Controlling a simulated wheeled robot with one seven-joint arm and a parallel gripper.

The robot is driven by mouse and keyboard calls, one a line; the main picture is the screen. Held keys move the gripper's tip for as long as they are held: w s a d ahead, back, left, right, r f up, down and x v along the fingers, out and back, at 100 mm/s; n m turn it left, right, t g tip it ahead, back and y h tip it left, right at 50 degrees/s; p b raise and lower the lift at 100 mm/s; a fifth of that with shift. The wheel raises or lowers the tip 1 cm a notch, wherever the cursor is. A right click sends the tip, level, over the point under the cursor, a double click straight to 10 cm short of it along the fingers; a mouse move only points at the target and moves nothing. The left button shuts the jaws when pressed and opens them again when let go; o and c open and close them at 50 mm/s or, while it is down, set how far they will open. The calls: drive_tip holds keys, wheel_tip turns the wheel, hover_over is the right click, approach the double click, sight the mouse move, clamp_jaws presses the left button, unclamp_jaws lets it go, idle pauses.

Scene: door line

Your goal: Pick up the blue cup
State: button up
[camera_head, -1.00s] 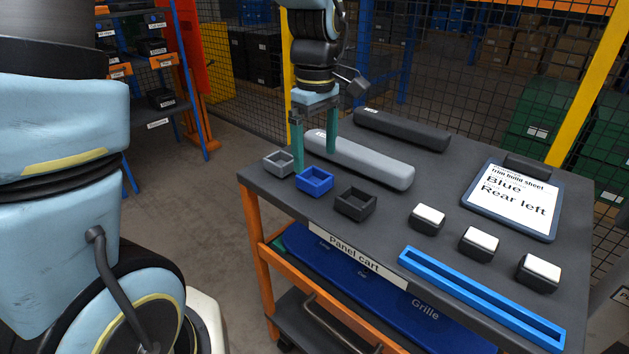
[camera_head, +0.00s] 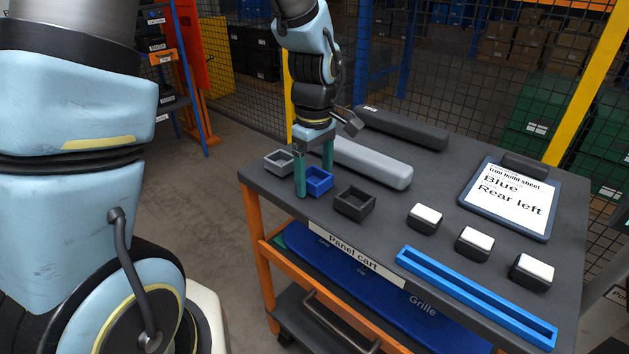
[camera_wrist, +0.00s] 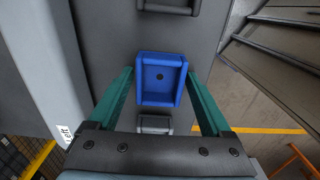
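The blue cup (camera_head: 319,181) is a small square open tray standing on the cart top (camera_head: 262,184), between a light grey cup (camera_head: 279,161) and a dark grey cup (camera_head: 354,203). My gripper (camera_head: 314,182) is lowered at the blue cup, with one teal finger in front of it and one behind. In the wrist view the blue cup (camera_wrist: 161,80) lies between the spread fingers, with small gaps showing on both sides. The gripper is open and holds nothing. Part of the cup is hidden by the near finger in the head view.
A light grey bar (camera_head: 372,163) and a dark bar (camera_head: 402,128) lie behind the cups. Several white-topped blocks (camera_head: 474,243), a blue channel (camera_head: 476,298) and a clipboard (camera_head: 507,199) reading "Blue Rear left" are to the right. A mesh fence stands behind the cart.

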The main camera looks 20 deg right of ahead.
drive_tip(key=c, duration=1.1)
wheel_tip(320, 180, up, 10)
drive_tip(key=shift+b, duration=0.75)
